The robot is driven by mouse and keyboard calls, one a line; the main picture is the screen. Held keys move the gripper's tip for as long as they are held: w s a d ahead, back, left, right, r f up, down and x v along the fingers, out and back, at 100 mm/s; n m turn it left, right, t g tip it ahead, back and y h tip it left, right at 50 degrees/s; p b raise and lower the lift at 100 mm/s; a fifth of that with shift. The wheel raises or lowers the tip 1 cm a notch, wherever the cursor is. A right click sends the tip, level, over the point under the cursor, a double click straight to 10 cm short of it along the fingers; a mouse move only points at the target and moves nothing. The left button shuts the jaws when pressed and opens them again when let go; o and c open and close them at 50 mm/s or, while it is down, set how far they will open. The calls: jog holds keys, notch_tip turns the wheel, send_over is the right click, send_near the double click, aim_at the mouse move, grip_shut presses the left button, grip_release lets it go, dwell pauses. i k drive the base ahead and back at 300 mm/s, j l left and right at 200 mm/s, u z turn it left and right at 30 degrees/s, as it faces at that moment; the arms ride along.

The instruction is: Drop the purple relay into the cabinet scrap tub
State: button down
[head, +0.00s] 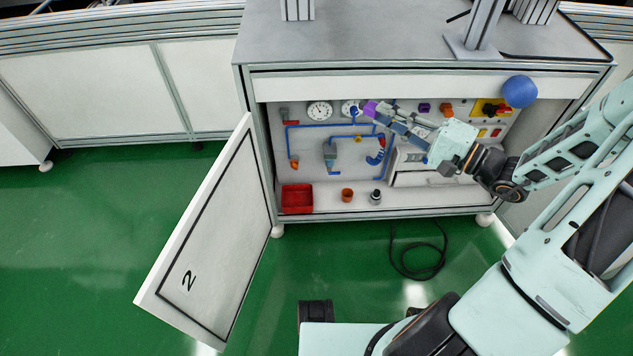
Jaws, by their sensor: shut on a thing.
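My gripper (376,110) reaches into the open cabinet and is shut on a small purple relay (369,107). It holds the relay up near the back panel, in front of the gauges. The red scrap tub (297,199) stands on the cabinet floor at the left, below and to the left of my gripper. The inside of the tub looks empty, though it is small in view. A second purple block (424,107) sits on the back panel to the right of my gripper.
The cabinet door (205,240), marked 2, hangs open at the left. Blue pipes and gauges (319,110) line the back panel. An orange cup (347,195) and a dark knob-like part (375,197) stand right of the tub. A blue ball (520,91) is at the upper right.

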aim_at(290, 210)
jog(key=l, duration=0.3)
jog(key=i+l+u, duration=0.1)
jog(key=l, duration=0.2)
jog(key=u, duration=1)
jog(key=i+u, duration=0.2)
jog(key=i, duration=0.3)
